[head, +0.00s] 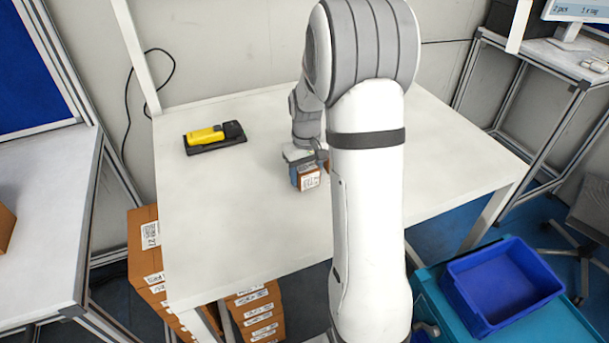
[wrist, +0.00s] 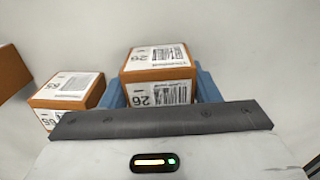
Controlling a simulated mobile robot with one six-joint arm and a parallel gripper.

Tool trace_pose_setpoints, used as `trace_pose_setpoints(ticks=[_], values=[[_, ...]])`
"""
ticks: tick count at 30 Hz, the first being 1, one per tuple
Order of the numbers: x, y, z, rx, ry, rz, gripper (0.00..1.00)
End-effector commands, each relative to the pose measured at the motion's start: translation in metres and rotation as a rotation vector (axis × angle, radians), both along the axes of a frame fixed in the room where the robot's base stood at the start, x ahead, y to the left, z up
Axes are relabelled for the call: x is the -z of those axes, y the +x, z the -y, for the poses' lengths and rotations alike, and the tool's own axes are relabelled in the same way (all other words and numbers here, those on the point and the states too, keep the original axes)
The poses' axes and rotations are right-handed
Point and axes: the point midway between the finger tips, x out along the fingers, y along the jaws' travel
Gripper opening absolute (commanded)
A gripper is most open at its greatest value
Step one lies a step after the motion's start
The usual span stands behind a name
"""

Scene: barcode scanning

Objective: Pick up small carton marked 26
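The small carton marked 26 (wrist: 158,92) is brown with white labels on its top and front, and stands out in the middle of the wrist view. In the head view a small carton with a white label (head: 310,180) shows at the end of my arm over the white table. My gripper (wrist: 161,88) has its blue fingers on both sides of the carton, with no gap visible between them and its sides. The fingers are partly hidden by the carton and the gripper body. I cannot tell whether the carton is clear of the table.
A second small carton (wrist: 68,95) is left of it, with another brown box (wrist: 10,72) at the wrist view's edge. A yellow scanner (head: 206,135) lies on a black base on the table (head: 225,220). A blue bin (head: 505,285) is at lower right.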

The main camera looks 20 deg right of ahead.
Motion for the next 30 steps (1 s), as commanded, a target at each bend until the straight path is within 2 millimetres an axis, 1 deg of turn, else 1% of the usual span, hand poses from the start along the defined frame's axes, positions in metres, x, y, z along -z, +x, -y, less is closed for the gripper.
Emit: trace_pose_setpoints(ticks=[1,10,16,18,20,22,30], values=[[0.000,0.000,0.000,0.000,0.000,0.000,0.51],[0.000,0.000,0.000,0.000,0.000,0.000,0.28],[-0.001,0.000,0.000,0.000,0.000,0.001,0.28],[-0.004,0.001,0.000,0.000,-0.001,0.002,0.28],[-0.010,0.001,0.000,0.000,-0.001,0.003,0.28],[-0.021,0.001,0.000,0.000,-0.002,0.006,0.28],[-0.075,0.001,0.000,0.000,-0.002,0.006,0.28]])
